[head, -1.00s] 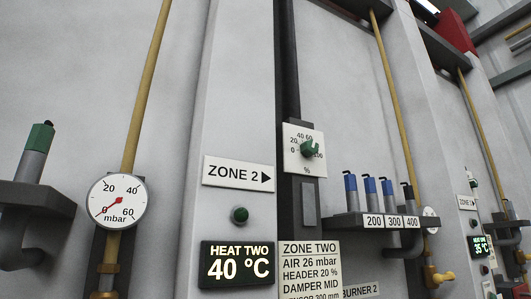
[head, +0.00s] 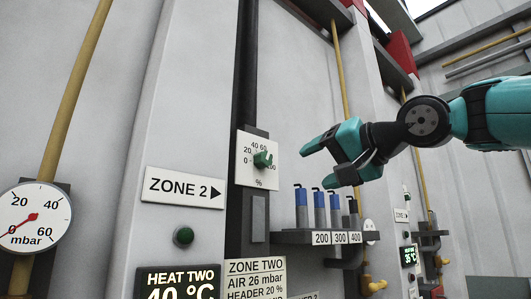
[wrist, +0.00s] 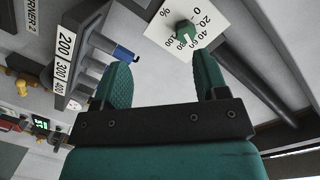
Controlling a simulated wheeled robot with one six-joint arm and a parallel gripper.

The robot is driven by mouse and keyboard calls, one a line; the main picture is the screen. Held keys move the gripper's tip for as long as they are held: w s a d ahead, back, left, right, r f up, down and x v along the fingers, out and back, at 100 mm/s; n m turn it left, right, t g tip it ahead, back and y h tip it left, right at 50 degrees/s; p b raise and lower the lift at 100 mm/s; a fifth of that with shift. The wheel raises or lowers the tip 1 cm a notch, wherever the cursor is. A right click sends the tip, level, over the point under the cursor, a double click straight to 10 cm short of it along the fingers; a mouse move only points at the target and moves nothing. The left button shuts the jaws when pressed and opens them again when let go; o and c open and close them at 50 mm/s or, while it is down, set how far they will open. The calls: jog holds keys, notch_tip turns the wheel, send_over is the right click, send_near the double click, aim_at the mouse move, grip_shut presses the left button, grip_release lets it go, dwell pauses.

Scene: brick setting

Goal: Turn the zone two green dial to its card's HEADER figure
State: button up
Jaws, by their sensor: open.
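The green dial (head: 263,159) sits on a white percent scale plate (head: 244,176) on a dark post, right of the ZONE 2 sign (head: 184,188). I cannot clearly tell which figure it points to. The zone two card (head: 256,268) reads AIR 26 mbar and HEADER 20 %; its lower lines are cut off. My gripper (head: 314,166) is open and empty, to the right of the dial and apart from it. In the wrist view the green dial (wrist: 183,32) lies beyond the gap between my fingers (wrist: 160,72), nearer the right one.
A green button (head: 183,236) and a HEAT TWO display (head: 178,281) are lower left. A mbar gauge (head: 36,217) is at far left.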

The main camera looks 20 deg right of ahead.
notch_tip(320, 180, up, 5)
jog(key=s+t, duration=0.1)
jog(key=p, duration=0.9)
send_near(266, 159)
jog(key=p+x, duration=0.3)
jog(key=x, duration=0.6)
jog(key=shift+r+p, duration=0.15)
jog(key=shift+p, duration=0.25)
jog(key=shift+w+a+m, duration=0.2)
jog(key=shift+w+m, duration=0.1)
jog(key=shift+w, duration=0.25)
jog(key=c, duration=0.9)
jog(key=shift+c, duration=0.2)
